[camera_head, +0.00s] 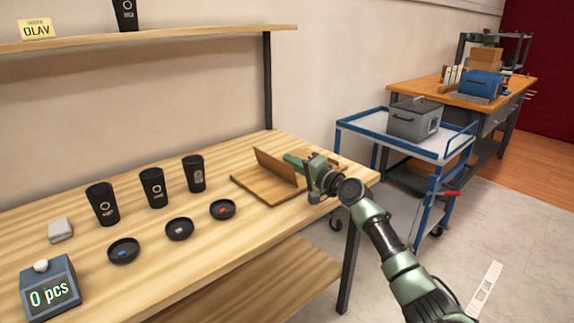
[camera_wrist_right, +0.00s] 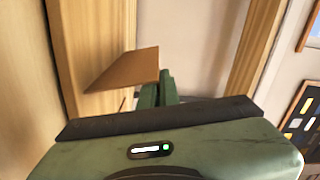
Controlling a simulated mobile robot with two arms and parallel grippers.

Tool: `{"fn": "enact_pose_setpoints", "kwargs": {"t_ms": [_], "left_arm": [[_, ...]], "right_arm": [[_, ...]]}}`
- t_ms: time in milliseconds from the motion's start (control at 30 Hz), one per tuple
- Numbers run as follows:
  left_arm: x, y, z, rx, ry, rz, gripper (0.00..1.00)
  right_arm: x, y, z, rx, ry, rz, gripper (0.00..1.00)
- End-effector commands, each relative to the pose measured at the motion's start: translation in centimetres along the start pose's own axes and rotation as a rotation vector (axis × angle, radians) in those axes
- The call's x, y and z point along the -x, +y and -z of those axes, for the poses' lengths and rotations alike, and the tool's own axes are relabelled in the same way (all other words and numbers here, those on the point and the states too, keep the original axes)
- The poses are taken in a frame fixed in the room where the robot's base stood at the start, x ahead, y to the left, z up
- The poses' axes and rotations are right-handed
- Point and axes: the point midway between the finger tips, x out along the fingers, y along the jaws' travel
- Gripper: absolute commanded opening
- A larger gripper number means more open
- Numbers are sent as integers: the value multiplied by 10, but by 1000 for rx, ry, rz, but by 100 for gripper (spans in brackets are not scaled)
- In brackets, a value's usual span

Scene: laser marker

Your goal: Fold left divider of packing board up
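The packing board (camera_head: 262,187) is a flat brown wooden board near the right end of the wooden table. A thin brown divider (camera_head: 276,165) stands up from it, tilted, close to my right gripper. My right gripper (camera_head: 293,161) is over the right part of the board, with its fingers pointing left at the divider. In the right wrist view the divider (camera_wrist_right: 126,69) is a brown panel beside the green fingers (camera_wrist_right: 156,90). The fingers look close together, and I cannot tell whether they grip or only touch it. My left gripper is not in view.
Several black cups, including one (camera_head: 194,173), and black dishes such as one with red inside (camera_head: 222,209) stand left of the board. A counter (camera_head: 50,287) reads "0 pcs". A blue cart (camera_head: 412,137) holding a grey box (camera_head: 414,118) stands beyond the table's right end.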

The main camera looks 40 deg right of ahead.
Motion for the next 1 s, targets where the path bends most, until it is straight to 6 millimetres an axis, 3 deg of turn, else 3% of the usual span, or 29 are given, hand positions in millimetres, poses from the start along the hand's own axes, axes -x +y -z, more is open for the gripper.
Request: {"fn": "enact_pose_setpoints", "kwargs": {"t_ms": [400, 967, 1000], "left_arm": [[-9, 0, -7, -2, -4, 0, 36], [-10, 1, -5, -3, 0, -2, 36], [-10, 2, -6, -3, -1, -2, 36]], "right_arm": [[0, 4, 14, -193, 0, 1, 0], [0, 5, 16, -219, -1, 1, 0], [0, 5, 16, -219, -1, 1, 11]]}}
